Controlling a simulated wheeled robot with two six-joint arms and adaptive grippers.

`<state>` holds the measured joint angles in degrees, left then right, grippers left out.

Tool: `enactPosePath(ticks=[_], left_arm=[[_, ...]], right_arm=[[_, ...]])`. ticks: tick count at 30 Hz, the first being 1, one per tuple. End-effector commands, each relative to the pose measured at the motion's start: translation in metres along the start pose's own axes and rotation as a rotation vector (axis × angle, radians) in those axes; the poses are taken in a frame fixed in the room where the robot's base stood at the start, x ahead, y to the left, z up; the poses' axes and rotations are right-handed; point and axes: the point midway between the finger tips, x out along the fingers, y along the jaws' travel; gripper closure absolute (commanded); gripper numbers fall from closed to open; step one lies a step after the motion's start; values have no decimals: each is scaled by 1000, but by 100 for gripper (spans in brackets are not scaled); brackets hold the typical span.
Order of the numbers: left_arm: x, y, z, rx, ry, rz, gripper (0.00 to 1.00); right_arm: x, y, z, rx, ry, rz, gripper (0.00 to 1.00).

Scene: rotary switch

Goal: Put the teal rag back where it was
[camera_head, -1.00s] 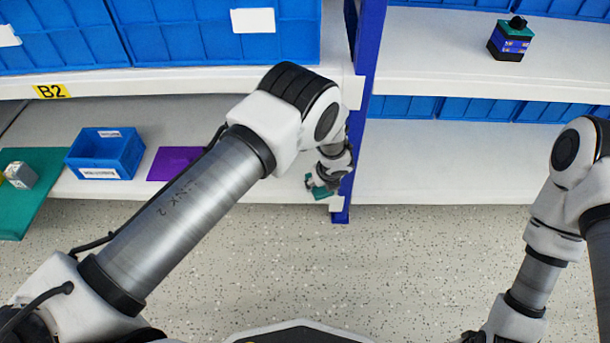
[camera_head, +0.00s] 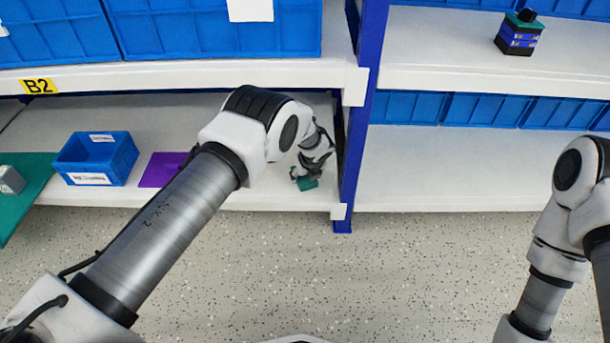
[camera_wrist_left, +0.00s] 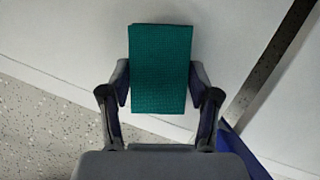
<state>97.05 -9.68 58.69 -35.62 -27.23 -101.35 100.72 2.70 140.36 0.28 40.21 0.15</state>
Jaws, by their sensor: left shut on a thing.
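The teal rag (camera_wrist_left: 160,68) is a folded rectangle held between the two fingers of my left gripper (camera_wrist_left: 160,90) in the left wrist view. In the head view the rag (camera_head: 307,184) shows as a small teal patch at my left gripper (camera_head: 304,174). It is over the right end of the lower left shelf, close to the blue post; I cannot tell whether it touches the shelf. The fingers are shut on its sides. My right arm comes in at the right edge, and its gripper is out of view.
The lower shelf (camera_head: 240,197) also holds a purple mat (camera_head: 162,169), a blue bin (camera_head: 97,159) and a teal mat (camera_head: 30,190) with a grey block (camera_head: 11,180). The blue post (camera_head: 357,150) stands right of the gripper. A stacked block device (camera_head: 518,36) is on the upper right shelf.

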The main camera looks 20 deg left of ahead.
Motion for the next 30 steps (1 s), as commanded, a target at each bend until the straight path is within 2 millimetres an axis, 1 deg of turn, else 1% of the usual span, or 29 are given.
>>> enactPosePath(ticks=[1, 2, 3, 13, 16, 20, 24, 27, 30], left_arm=[[3, 0, -1, 0, 0, 0, 71], [2, 0, -1, 0, 0, 0, 28], [1, 0, -1, 0, 0, 0, 14], [0, 0, 0, 0, 0, 0, 13], [-9, 0, 2, 0, -1, 0, 13], [-38, -1, 5, 1, -1, -1, 13], [-77, 0, 5, 1, -1, 0, 13], [-100, 0, 4, 2, -1, 0, 13], [-116, 0, 3, 0, 0, 0, 13]], right_arm=[[3, 0, 0, 0, 0, 0, 60], [1, 0, 0, 0, 0, 0, 60], [1, 0, 0, 0, 0, 0, 60], [0, 0, 0, 0, 0, 0, 60], [-7, 0, 0, -1, -1, 0, 60], [-25, 0, 1, -3, -3, 0, 60], [-47, -1, 2, -8, -6, -1, 60], [-58, -1, 3, -11, -8, -1, 60], [-65, -2, 3, -13, -10, -1, 60]])
